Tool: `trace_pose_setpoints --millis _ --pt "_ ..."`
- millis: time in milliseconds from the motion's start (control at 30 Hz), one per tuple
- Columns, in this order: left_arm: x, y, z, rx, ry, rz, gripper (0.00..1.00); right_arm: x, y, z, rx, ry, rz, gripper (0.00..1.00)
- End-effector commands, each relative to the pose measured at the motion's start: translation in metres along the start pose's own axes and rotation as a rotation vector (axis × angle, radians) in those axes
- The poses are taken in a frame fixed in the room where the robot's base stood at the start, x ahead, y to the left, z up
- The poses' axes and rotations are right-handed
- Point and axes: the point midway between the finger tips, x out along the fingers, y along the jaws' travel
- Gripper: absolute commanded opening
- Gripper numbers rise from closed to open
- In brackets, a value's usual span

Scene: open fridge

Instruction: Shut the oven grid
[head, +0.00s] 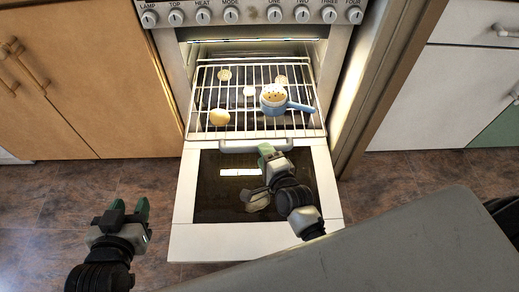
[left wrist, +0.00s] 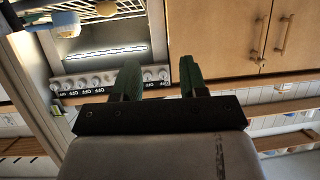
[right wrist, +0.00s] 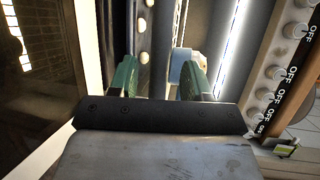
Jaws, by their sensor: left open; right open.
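The oven grid (head: 262,127) is a pale wire rack that sticks out of the lit oven over the lowered door (head: 185,212). My left gripper (head: 128,208) is open and empty, left of the door.
Several small pale round things (head: 249,91) show at the grid; whether they lie on or below it is unclear. Oven knobs (head: 230,16) line the top. Wooden cabinets (head: 95,75) stand left, white drawers (head: 455,70) right. The floor left of the door is clear.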

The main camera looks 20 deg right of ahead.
Motion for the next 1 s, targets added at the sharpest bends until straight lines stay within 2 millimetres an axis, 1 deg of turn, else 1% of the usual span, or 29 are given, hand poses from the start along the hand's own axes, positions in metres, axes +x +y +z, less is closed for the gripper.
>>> trace_pose_setpoints --millis 33,100,300,467,667,700,967,1000 --pt "0.003 0.001 -0.005 0.0 0.051 0.003 0.43 0.009 0.002 0.0 0.001 0.0 -0.001 0.48" --pt "0.004 0.003 -0.014 0.0 0.118 0.007 0.43 0.018 0.001 0.0 0.0 0.0 -0.001 0.48" --pt "0.004 0.005 -0.032 -0.001 0.243 0.014 0.43 0.033 0.001 0.0 -0.001 0.0 0.0 0.48" --pt "0.003 0.006 -0.037 -0.002 0.277 0.016 0.43 0.037 0.0 0.0 0.0 0.0 0.001 0.48" --pt "0.003 0.006 -0.037 -0.002 0.278 0.016 0.43 0.037 0.0 0.0 -0.001 0.0 0.001 0.48" --pt "0.003 0.006 -0.037 -0.002 0.278 0.016 0.43 0.037 0.0 0.0 -0.001 0.0 0.001 0.47" --pt "0.003 0.006 -0.037 -0.002 0.277 0.016 0.43 0.037 0.0 0.0 -0.001 0.0 0.001 0.07" --pt "0.003 0.006 -0.037 -0.002 0.277 0.016 0.43 0.037 0.0 0.0 -0.001 0.0 0.001 0.01"
